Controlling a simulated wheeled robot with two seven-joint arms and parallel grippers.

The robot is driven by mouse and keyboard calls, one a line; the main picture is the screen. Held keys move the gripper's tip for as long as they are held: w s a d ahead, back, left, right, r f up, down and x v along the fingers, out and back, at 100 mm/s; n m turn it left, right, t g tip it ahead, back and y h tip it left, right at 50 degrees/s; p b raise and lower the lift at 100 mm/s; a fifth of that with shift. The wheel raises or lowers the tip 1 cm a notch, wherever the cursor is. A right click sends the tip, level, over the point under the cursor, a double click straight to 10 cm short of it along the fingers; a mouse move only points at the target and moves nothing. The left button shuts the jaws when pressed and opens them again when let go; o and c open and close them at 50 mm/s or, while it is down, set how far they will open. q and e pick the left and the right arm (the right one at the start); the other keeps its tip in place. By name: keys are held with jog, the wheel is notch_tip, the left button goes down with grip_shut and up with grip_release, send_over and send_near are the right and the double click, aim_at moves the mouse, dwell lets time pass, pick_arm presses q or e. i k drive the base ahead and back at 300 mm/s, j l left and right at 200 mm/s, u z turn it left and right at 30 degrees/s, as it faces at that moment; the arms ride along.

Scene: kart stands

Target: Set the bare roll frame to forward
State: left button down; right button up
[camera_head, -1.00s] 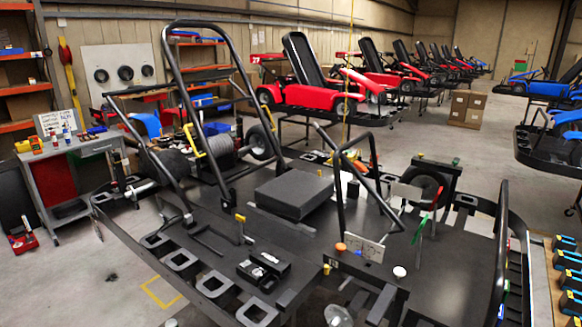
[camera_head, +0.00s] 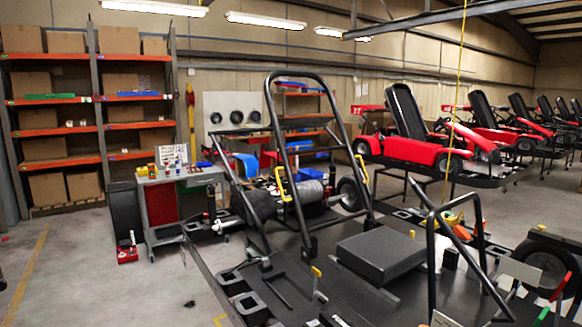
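A bare black tubular roll frame (camera_head: 297,76) stands tall over the black kart chassis (camera_head: 318,272) in the middle of the head view. Its feet meet the chassis deck. A yellow piece (camera_head: 283,184) sits at its left leg and another yellow piece (camera_head: 364,183) at its right leg. A smaller black tube hoop (camera_head: 432,255) rises further right, partly cut by the lower edge. I cannot tell which of the frame's positions counts as forward. Neither of my grippers is in view.
A black box-like block (camera_head: 380,254) lies on the deck. A grey workbench (camera_head: 182,226) stands left of the chassis, with orange shelving (camera_head: 100,125) behind. Red karts (camera_head: 405,150) on stands line the back right. The floor at the lower left is mostly clear.

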aim_at(275, 122)
jog(key=i+l+u, duration=0.1)
jog(key=i+l, duration=0.15)
jog(key=i, duration=0.25)
jog(key=k+j, duration=0.2)
jog(key=k, duration=0.25)
jog(key=i+j+z, duration=0.1)
jog(key=z, duration=0.95)
jog(key=i+j+z, duration=0.15)
jog(key=j+z, duration=0.2)
jog(key=j, duration=0.15)
jog(key=i+j+z, duration=0.1)
jog(key=j+z, duration=0.25)
jog(key=j, duration=0.15)
jog(key=j+z, duration=0.35)
jog(key=j, duration=0.2)
